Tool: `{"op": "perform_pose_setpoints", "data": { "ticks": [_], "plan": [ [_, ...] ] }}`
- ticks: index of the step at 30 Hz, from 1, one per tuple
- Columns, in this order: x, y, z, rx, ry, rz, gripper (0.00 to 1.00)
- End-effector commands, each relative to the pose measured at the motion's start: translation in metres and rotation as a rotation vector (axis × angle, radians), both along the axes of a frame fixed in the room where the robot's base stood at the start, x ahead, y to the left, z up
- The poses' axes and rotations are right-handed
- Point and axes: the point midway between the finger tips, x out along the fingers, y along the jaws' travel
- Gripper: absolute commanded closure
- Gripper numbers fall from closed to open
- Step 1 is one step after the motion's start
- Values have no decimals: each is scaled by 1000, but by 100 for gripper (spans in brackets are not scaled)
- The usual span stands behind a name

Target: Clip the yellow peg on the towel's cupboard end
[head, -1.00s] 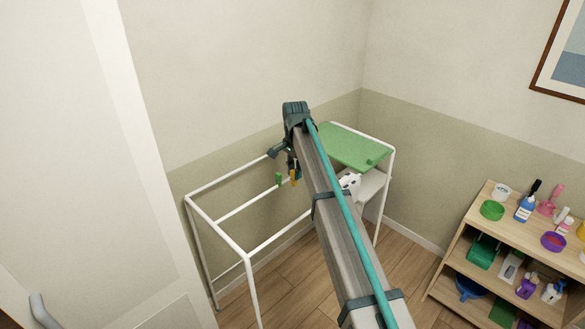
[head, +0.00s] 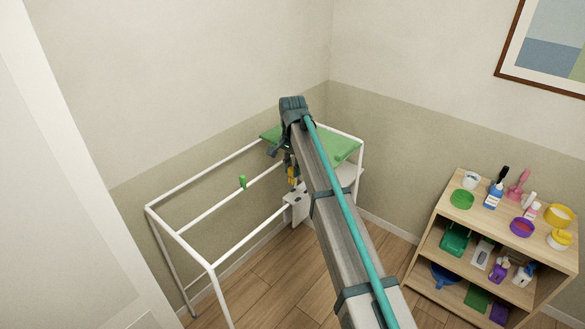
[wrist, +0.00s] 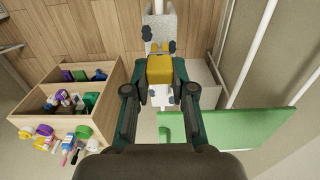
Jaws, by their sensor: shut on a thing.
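The yellow peg (head: 291,175) is held in my gripper (head: 290,182), above the rack's rails. In the wrist view the yellow peg (wrist: 160,69) sits between the two fingers of my gripper (wrist: 160,78), which are shut on it. A white cloth with dark spots, which looks like the towel (head: 296,210), hangs at the rack beyond the peg, partly hidden by my arm. The towel also shows in the wrist view (wrist: 158,28), behind and around the peg. I cannot tell whether the peg touches it. No cupboard is clearly identifiable.
A white rail rack (head: 213,265) stands along the wall, with a green peg (head: 242,183) on its middle rail. A green panel (head: 344,149) lies at its far end, above a white shelf (head: 345,174). A wooden shelf unit (head: 437,210) with several bottles stands at the right.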

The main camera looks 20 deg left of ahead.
Motion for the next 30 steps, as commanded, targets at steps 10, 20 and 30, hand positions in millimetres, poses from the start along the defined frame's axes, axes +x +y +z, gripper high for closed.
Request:
{"op": "perform_pose_setpoints", "data": {
  "ticks": [10, 20, 30],
  "plan": [
    [0, 0, -19, 0, 0, 0, 100],
    [0, 0, -47, 0, 1, 0, 100],
    [0, 0, -56, 1, 0, 0, 100]
  ]
}}
